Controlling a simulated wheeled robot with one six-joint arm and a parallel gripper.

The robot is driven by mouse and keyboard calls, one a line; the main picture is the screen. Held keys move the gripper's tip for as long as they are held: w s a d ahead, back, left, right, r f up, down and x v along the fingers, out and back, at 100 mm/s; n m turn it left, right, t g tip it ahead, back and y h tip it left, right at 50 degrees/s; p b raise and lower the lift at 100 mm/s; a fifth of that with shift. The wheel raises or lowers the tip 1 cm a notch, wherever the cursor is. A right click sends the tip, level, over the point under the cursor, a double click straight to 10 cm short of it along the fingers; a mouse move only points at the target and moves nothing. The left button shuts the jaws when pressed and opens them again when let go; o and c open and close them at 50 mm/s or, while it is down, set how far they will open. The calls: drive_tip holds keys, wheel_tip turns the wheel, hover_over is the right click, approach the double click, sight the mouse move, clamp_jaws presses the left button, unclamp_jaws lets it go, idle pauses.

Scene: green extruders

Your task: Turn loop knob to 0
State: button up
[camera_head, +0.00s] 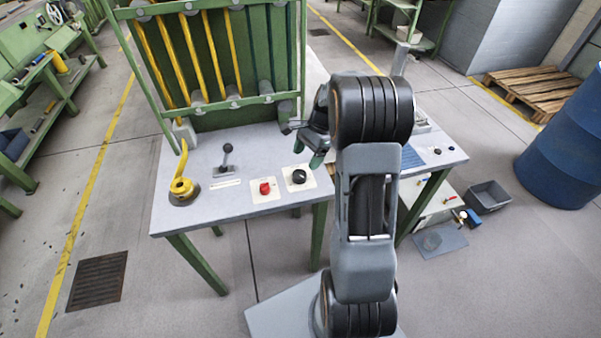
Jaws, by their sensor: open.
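A round black knob (299,176) sits on a white plate near the front edge of the grey worktop. A small dark knob (437,151) sits on the worktop at the right. I cannot read any label or dial setting, so I cannot tell which one is the loop knob. My gripper (308,154) is open and empty, with its green-tipped fingers above and just behind the black knob on the plate. They look apart from it. My arm hides part of the worktop to the right of the gripper.
Left of the black knob are a red button (265,188), a black-topped lever (227,149) and a yellow handle (182,186). A green frame with yellow bars (225,60) stands behind the worktop (225,203). A blue barrel (565,150) stands at the right.

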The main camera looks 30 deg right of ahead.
sight(299, 174)
drive_tip(key=x, duration=0.6)
drive_tip(key=shift+a+f, duration=0.1)
drive_tip(key=shift+f, duration=0.2)
drive_tip(key=shift+c, duration=0.4)
drive_tip(key=c, duration=0.8)
